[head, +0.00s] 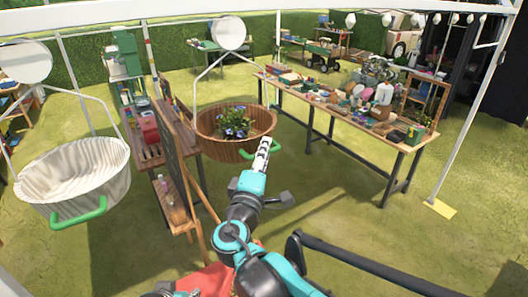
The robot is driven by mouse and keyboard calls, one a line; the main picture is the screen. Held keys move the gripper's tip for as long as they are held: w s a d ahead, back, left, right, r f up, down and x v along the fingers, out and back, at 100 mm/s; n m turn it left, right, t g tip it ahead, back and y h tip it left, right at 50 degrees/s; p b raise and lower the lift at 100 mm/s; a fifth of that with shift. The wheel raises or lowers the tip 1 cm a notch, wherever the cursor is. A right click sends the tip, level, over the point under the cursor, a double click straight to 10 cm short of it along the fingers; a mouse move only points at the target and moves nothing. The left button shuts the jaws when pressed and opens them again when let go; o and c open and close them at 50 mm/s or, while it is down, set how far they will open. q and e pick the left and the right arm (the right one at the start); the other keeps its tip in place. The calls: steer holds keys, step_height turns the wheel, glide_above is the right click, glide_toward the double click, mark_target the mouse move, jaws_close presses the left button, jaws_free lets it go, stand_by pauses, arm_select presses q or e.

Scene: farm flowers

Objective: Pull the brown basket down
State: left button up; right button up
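The brown basket (208,130) hangs by a pale wire handle below a white round disc, left of the middle. It holds green leaves with purple and white flowers. A green handle (246,154) shows at its front lower rim, partly hidden by my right gripper (264,146). The gripper reaches up from below and overlaps the handle and front rim. Whether its fingers are closed around the handle cannot be made out. My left gripper is out of view.
A white basket (70,178) with a green handle hangs at the left. A wooden shelf stand (172,165) stands between the baskets. A long wooden table (340,130) full of small goods is to the right.

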jaws_close()
step_height(320, 180, down, 47)
steer(key=b, duration=3.5)
steer(key=shift+b, duration=0.3)
jaws_free()
